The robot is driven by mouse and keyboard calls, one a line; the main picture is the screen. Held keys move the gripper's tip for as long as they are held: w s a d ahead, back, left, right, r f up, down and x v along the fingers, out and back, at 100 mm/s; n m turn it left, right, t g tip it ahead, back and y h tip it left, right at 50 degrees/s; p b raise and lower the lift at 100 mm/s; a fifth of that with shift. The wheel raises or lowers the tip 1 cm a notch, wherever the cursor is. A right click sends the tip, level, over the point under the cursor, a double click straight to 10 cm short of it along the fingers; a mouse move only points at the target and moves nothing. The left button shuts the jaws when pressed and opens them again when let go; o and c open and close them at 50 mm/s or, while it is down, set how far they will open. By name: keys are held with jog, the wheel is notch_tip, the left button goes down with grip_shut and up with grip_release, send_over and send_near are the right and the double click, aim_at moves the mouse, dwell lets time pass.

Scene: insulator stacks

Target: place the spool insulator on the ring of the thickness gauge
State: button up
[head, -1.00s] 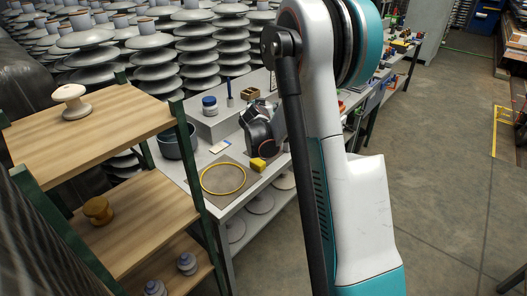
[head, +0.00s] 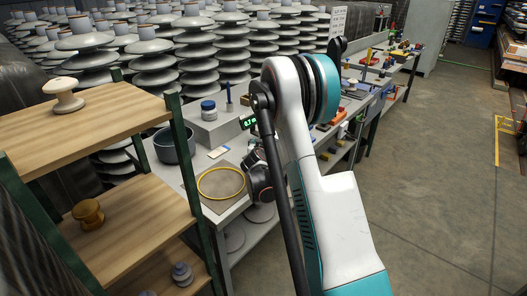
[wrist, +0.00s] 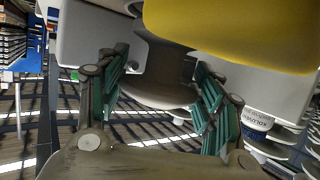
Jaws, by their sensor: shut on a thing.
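My gripper (wrist: 160,65) is shut on a grey-brown spool insulator (wrist: 163,92) in the wrist view, with a green finger on either side of it. In the head view my gripper (head: 258,182) is low over the bench, just right of the yellow ring (head: 221,197). The held spool is hidden there. A small green readout (head: 249,121) shows behind my arm. A large yellow surface (wrist: 235,30) crosses the top of the wrist view, close to the camera; I cannot tell whether it belongs to the gauge.
A wooden shelf rack (head: 115,125) at the left bears a white spool (head: 64,97) and a brown spool (head: 88,213). A dark pot (head: 174,147) and a blue-and-white jar (head: 208,111) stand behind the mat. Insulator stacks fill the back. Floor at the right is clear.

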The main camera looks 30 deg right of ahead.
jog(key=shift+f, duration=0.4)
jog(key=shift+f, duration=0.15)
jog(key=o, duration=1.5)
